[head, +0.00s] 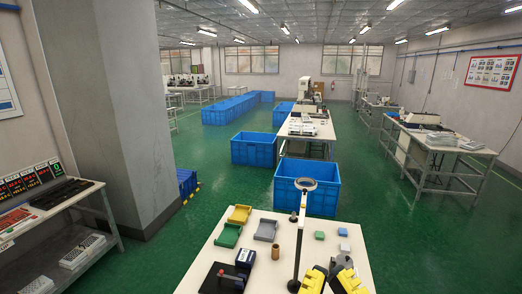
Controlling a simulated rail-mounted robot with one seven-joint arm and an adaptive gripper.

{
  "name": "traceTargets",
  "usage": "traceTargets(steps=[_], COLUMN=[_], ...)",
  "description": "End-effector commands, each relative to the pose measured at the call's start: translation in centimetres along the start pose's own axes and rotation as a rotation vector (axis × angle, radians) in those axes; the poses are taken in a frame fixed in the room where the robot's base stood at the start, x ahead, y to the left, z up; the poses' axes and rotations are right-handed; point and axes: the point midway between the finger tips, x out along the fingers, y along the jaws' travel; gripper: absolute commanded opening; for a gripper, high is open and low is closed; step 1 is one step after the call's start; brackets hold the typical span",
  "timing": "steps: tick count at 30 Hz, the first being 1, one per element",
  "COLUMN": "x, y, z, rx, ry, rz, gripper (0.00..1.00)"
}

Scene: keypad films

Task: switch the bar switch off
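A dark switch-like unit (222,279) sits on the white table near its front left. It has a flat black base and a raised dark blue block (244,259) with a pale face. It is the likeliest bar switch, but its bar and on/off position are too small to tell. My gripper (331,277), yellow and black, is at the bottom edge, right of this unit and apart from it. Its two yellow halves stand apart with nothing seen between them. The lower part is cut off by the frame.
On the white table (205,262), a tall stand (299,235) with a ring top rises between the unit and my gripper. A brown cylinder (275,252), green tray (228,235), yellow tray (239,214) and grey tray (266,230) lie behind the unit. Small blocks (320,235) lie right.

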Motion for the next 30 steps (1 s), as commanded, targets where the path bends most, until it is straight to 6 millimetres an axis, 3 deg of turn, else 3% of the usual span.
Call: traceTargets(steps=[1,3,6,9,18,19,20,30], x=[1.6,2.6,3.9,4.5,4.4,4.4,4.4,4.4], y=[0.0,0.0,0.0,0.0,0.0,0.0,0.0,0.0], z=[-4.0,-6.7,-9.8,-11.3,-11.1,-11.1,-11.1,-10.8], rx=[0.002,0.005,0.009,0.012,0.014,0.014,0.014,0.013], ry=[-0.002,-0.003,-0.005,-0.006,-0.006,-0.006,-0.006,-0.009], rz=[0.000,0.000,0.000,0.000,0.000,0.000,0.000,-0.001], gripper=[0.00,0.00,0.00,0.00,0.00,0.04,0.00,0.00])
